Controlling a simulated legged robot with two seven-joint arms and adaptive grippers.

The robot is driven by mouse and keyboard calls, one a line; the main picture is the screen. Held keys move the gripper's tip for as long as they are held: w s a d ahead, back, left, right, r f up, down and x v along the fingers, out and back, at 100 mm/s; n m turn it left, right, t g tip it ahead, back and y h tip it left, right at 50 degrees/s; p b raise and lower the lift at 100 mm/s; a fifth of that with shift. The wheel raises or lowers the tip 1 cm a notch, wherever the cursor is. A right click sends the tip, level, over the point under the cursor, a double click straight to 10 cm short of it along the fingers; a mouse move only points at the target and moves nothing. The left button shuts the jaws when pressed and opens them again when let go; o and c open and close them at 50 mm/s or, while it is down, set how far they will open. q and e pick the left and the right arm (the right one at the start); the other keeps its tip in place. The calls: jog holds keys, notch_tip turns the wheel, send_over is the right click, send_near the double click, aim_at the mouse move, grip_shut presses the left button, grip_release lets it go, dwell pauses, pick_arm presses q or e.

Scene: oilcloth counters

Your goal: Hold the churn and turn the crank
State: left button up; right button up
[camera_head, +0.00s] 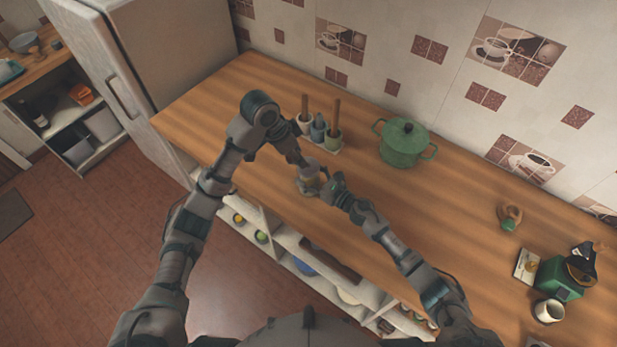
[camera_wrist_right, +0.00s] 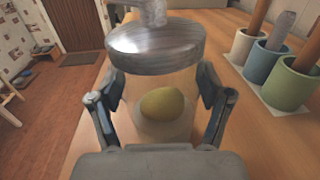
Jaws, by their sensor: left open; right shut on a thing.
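The churn (camera_head: 308,182) stands on the wooden counter near its front edge, small in the head view. In the right wrist view it is a clear jar with a round grey wood-grained lid (camera_wrist_right: 155,45) and a pale post (camera_wrist_right: 152,12) rising from the lid. A yellow lump (camera_wrist_right: 162,103) sits inside. My right gripper (camera_head: 325,187) is shut on the churn, with one finger on each side of the jar. My left gripper (camera_head: 297,160) is open, just above and behind the churn. I cannot clearly make out the crank handle; the left gripper's fingers are too small to tell contact.
Behind the churn stand several utensil cups (camera_head: 318,130) on a white tray (camera_wrist_right: 275,95). A green lidded pot (camera_head: 403,145) is farther right. A green appliance (camera_head: 560,280) and a white mug (camera_head: 549,310) stand at the far right. The counter between is mostly clear.

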jog(key=o, duration=1.7)
jog(key=shift+o, duration=0.2)
jog(key=v, duration=1.1)
jog(key=shift+s+d, duration=0.2)
jog(key=shift+d, duration=0.1)
jog(key=shift+s+d, duration=0.15)
jog(key=shift+f, duration=0.1)
